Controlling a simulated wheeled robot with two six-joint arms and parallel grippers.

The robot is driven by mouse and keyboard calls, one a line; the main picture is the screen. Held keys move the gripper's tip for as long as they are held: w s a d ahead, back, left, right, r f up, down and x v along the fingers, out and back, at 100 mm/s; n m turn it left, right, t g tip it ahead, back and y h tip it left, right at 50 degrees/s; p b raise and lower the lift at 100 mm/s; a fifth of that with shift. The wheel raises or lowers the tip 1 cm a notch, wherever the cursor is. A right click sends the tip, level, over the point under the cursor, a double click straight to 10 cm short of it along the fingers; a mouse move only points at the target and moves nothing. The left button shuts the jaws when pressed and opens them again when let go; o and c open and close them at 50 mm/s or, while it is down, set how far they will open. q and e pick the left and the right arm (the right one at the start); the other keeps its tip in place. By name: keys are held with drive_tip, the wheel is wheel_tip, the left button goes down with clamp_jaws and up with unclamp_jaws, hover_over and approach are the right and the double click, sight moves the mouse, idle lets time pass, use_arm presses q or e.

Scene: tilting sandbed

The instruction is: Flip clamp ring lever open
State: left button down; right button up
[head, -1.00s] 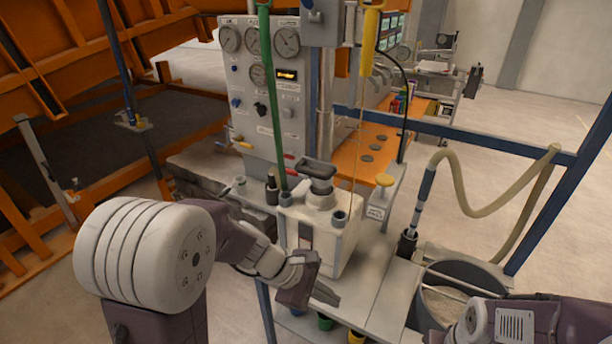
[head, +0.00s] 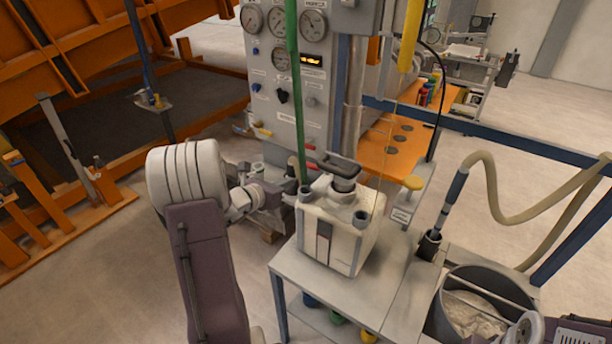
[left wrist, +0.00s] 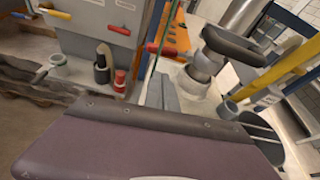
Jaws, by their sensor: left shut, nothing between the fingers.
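A white box-shaped vessel (head: 338,238) stands on the bench, with a pale neck and a dark handle (head: 338,164) on top. The neck (left wrist: 199,72) and dark handle (left wrist: 231,43) also show in the left wrist view. I cannot tell which part is the clamp ring lever. A red-handled lever (left wrist: 164,50) shows left of the neck there. My left gripper (head: 288,190) is shut and empty, at the vessel's left side in the head view. Its grey fingers (left wrist: 160,94) point toward the gap left of the neck, apart from the handle. My right gripper is out of view.
A bottle (left wrist: 102,66) stands left of my fingers.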

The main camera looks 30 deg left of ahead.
sight(315, 168)
use_arm(q)
drive_tip(key=p+x, duration=0.2)
drive_tip(key=x, duration=0.7)
drive_tip(key=shift+w+p, duration=0.1)
drive_tip(key=shift+p, duration=0.25)
drive_tip(key=shift+w+f, duration=0.25)
drive_tip(key=shift+w, duration=0.25)
drive_tip(key=shift+d, duration=0.1)
drive_tip(key=shift+s, duration=0.1)
